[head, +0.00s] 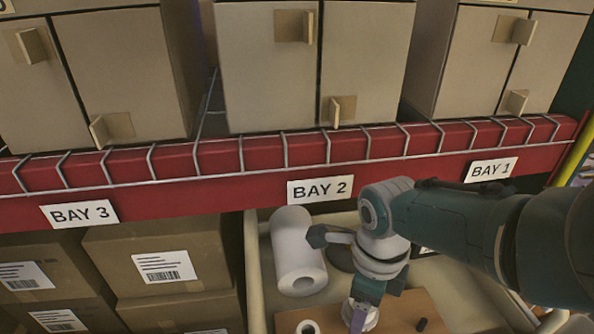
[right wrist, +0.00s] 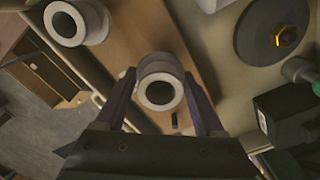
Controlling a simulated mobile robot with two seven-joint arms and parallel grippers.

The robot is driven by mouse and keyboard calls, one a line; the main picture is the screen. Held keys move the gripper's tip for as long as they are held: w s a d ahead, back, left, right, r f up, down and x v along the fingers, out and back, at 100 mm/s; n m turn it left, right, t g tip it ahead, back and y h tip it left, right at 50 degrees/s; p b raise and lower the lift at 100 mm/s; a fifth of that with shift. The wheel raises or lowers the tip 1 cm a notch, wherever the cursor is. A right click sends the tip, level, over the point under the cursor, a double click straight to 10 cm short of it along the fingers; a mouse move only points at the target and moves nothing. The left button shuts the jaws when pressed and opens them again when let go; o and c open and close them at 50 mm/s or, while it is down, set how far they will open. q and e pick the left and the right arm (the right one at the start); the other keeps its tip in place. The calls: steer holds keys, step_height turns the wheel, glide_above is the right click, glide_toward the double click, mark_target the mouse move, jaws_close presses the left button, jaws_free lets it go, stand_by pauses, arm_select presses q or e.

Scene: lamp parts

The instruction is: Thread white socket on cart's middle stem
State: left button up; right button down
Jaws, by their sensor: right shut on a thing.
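My right gripper (head: 360,318) reaches down over the cart (head: 254,285) from the right. In the right wrist view its two fingers (right wrist: 159,82) are shut on a white socket (right wrist: 159,66), a short ring-shaped piece with a dark round opening. The socket is held above a brown board (right wrist: 135,30). A dark round disc (right wrist: 262,48) with a short, yellow-lit stem (right wrist: 286,37) at its centre lies at the upper right, apart from the socket. I cannot tell whether this is the middle stem. My left gripper is out of view.
A white cylinder (head: 297,255) lies in the cart. Another white ring-shaped piece (right wrist: 76,22) is on the board, left of the held socket. A dark box (right wrist: 288,115) is at the right of the wrist view. A red shelf beam (head: 255,152) with cardboard boxes (head: 265,60) crosses behind.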

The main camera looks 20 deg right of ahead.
steer(key=shift+s+m, duration=0.1)
steer(key=shift+m, duration=0.7)
steer(key=shift+m, duration=0.4)
jaws_free()
